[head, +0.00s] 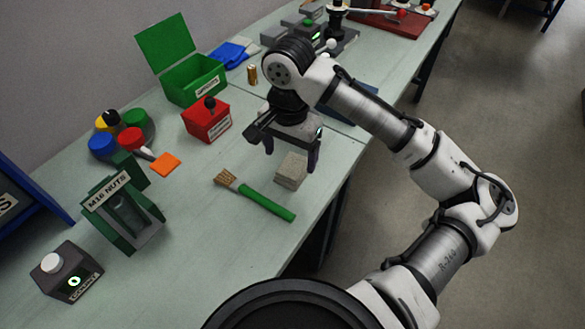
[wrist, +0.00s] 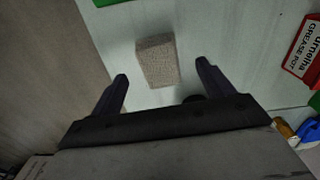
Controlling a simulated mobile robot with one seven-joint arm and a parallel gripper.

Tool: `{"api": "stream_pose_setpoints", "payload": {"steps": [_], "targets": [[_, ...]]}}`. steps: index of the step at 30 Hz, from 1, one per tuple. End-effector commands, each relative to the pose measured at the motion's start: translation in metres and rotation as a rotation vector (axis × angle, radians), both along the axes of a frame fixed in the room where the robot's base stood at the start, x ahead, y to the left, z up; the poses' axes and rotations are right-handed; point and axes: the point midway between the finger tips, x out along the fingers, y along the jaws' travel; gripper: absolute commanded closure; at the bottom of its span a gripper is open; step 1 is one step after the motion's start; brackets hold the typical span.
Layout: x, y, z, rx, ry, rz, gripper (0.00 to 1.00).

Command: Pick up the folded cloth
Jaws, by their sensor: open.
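The folded cloth (head: 291,171) looks like a small beige, rough-textured block lying flat on the pale green bench top, near its right edge. It also shows in the wrist view (wrist: 157,61), a little beyond the fingertips and roughly centred between them. My gripper (head: 290,157) points down above the cloth, with its fingers spread apart and nothing between them. In the wrist view my gripper (wrist: 162,73) shows both dark fingers, one on each side, apart from the cloth. The exact height above the cloth is hard to judge.
A brush with a green handle (head: 266,203) lies just in front of the cloth. A red grease pot (head: 206,119) stands to the left, with an orange square (head: 165,164) nearby. An open green box (head: 190,82) stands farther back. The bench's right edge is close to the cloth.

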Motion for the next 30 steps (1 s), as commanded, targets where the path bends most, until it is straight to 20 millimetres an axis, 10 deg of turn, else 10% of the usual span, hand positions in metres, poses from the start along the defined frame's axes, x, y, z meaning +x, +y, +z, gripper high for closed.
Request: {"api": "stream_pose_setpoints", "payload": {"steps": [19,30], "targets": [[0.004,-0.005,-0.050,0.001,0.000,0.000,0.20],[0.004,-0.005,-0.050,0.001,0.000,0.000,0.67]]}}
